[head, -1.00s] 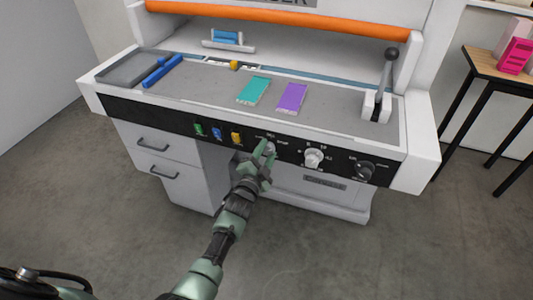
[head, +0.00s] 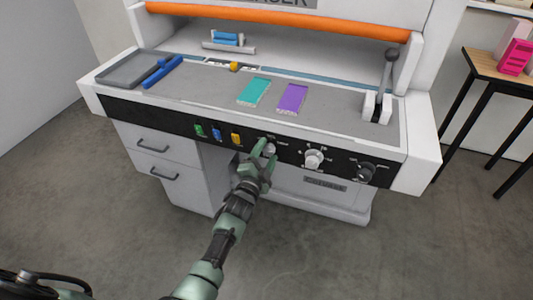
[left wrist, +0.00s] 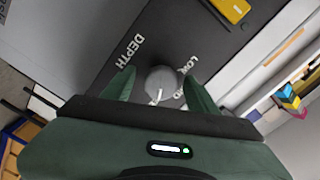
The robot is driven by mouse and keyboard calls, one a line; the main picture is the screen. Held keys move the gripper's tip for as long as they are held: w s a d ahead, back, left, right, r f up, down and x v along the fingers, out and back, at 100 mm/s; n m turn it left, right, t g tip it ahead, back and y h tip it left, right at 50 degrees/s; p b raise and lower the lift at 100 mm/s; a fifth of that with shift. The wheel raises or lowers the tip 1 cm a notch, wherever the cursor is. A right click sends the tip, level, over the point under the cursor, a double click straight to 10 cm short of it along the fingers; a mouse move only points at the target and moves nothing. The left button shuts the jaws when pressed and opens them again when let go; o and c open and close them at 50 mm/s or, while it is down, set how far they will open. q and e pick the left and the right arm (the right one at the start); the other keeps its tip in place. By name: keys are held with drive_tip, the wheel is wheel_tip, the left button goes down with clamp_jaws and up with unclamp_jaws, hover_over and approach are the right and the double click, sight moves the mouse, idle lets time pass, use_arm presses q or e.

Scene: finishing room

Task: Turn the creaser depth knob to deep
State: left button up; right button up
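The depth knob (left wrist: 161,82) is a round grey knob on the black front panel, with the word DEPTH beside it in the left wrist view. A white mark shows on its lower side there; the other lettering is partly hidden. The knob also shows in the head view (head: 270,148), partly behind my gripper. My left gripper (head: 265,152) is open at the panel. In the left wrist view its two green fingertips (left wrist: 160,88) stand on either side of the knob, with small gaps visible. My right gripper is not in view.
A large white knob (head: 314,159) and a black knob (head: 366,171) sit to the right on the panel. Green, blue and yellow switches (head: 217,133) are to the left.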

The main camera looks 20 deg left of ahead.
use_arm(q)
drive_tip(key=s, duration=0.7)
drive_tip(key=shift+s+a, duration=0.15)
drive_tip(key=shift+s, duration=0.25)
